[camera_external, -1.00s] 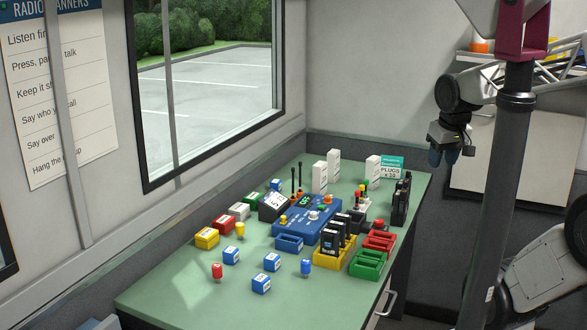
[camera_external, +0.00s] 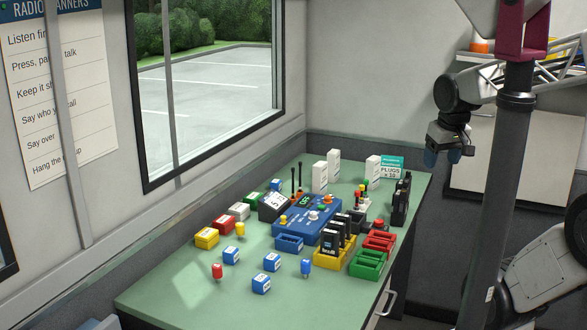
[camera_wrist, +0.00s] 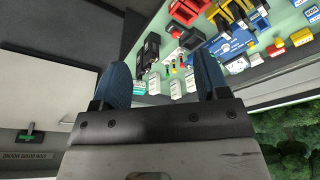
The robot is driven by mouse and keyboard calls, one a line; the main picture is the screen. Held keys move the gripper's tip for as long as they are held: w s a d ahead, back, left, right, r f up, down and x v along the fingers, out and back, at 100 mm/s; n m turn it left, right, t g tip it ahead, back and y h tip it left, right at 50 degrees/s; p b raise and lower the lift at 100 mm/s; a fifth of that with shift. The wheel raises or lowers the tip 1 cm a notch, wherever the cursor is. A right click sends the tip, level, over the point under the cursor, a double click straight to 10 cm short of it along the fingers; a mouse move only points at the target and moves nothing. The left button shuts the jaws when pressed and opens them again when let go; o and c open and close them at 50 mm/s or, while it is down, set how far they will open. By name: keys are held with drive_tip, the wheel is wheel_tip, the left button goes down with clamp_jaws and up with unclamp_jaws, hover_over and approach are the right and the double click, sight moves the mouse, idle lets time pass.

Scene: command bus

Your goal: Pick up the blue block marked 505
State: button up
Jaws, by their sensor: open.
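My gripper (camera_external: 443,158) is open and empty, high and to the right of the table, well apart from the blocks. Its two blue fingers show in the wrist view (camera_wrist: 160,72).
White upright boxes (camera_external: 320,177) stand behind. The front left tabletop (camera_external: 175,295) is clear. A window wall borders the left.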

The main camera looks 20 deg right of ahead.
drive_tip(key=w+a+f+n+g+h, duration=0.1)
drive_tip(key=w+a+f+n+h, duration=0.1)
drive_tip(key=w+a+f+n, duration=0.4)
drive_tip(key=w+a+f+n+h, duration=0.2)
drive_tip(key=w+a+n+h, duration=0.15)
drive_tip(key=a, duration=0.45)
drive_tip(key=w+a+f+n+g+h, duration=0.1)
drive_tip(key=w+a+f+n+h, duration=0.1)
drive_tip(key=w+a+f+n, duration=0.3)
drive_tip(key=s+a+f+n+t, duration=0.1)
drive_tip(key=a+f+n+t, duration=0.2)
drive_tip(key=a, duration=0.6)
drive_tip(key=s+a+f+n+t+h, duration=0.1)
drive_tip(key=a+f+n+t, duration=0.1)
drive_tip(key=a+f+n, duration=0.3)
drive_tip(key=s+a+f+n+t+h, duration=0.1)
drive_tip(key=a+f+n+t, duration=0.2)
drive_tip(key=a, duration=1)
drive_tip(key=shift+s+a+f+n+t, duration=0.1)
drive_tip(key=shift+f+n, duration=0.1)
drive_tip(key=shift+f, duration=0.35)
drive_tip(key=shift+s+d+f+n+t, duration=0.1)
drive_tip(key=shift+f+n, duration=0.15)
drive_tip(key=shift+f, duration=0.35)
drive_tip(key=shift+s+a+f+n+t, duration=0.1)
drive_tip(key=shift+f+n, duration=0.1)
drive_tip(key=shift+f, duration=0.35)
